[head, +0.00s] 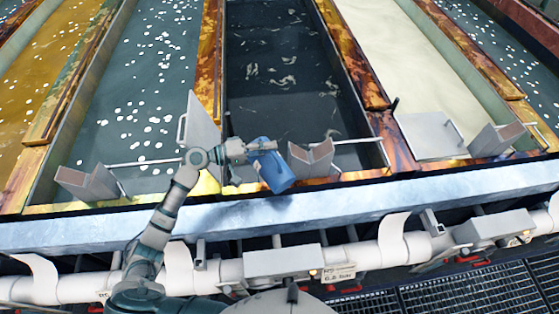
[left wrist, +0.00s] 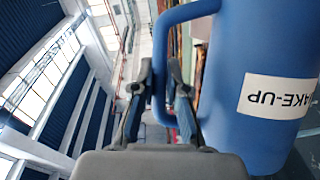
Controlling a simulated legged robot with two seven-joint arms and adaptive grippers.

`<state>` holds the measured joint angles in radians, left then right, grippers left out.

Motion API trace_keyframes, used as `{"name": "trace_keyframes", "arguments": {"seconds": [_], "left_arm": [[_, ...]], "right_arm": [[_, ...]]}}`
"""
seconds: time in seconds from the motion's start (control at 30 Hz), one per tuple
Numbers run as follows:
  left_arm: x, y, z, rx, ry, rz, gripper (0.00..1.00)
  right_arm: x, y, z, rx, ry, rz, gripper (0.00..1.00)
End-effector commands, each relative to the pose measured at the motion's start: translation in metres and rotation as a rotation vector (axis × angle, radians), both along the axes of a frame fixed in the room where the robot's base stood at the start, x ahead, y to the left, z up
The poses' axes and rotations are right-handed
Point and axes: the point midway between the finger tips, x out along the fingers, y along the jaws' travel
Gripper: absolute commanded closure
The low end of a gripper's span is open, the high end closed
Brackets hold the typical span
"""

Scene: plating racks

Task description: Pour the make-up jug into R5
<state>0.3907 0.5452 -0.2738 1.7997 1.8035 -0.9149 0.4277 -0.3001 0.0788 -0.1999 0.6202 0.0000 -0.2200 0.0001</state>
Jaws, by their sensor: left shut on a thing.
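The blue make-up jug (head: 273,171) hangs above the front rim of the dark tank (head: 285,85), near its left corner. In the left wrist view the jug (left wrist: 245,100) shows its white "MAKE-UP" label upside down, and its handle (left wrist: 160,60) sits between the fingers. My left gripper (head: 256,150) is shut on that handle; its fingers also show in the left wrist view (left wrist: 161,90). The jug looks tilted in the head view, but its exact lean and its contents cannot be told. I cannot tell which tank is R5. My right gripper is out of view.
Grey angled brackets (head: 312,158) and thin rods stand along the tanks' front edge. A tank with white floating bits (head: 150,75) lies left, a cream-filled tank (head: 410,60) right. White pipes (head: 375,250) and grey boxes run below the metal front ledge (head: 330,197).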

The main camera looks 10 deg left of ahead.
Motion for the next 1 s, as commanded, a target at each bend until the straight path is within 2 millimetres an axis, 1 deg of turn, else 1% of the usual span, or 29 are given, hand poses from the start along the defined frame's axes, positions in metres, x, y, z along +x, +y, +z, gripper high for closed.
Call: {"name": "trace_keyframes", "arguments": {"seconds": [0.27,0.6,1.0], "left_arm": [[0.003,0.002,0.001,-0.017,0.016,0.001,1.00],[0.014,0.014,0.003,-0.107,0.106,0.000,1.00],[0.015,0.015,0.003,-0.114,0.114,0.001,1.00]], "right_arm": [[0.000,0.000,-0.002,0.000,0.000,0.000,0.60],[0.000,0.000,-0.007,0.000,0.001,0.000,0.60],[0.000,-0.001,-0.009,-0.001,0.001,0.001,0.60]]}}
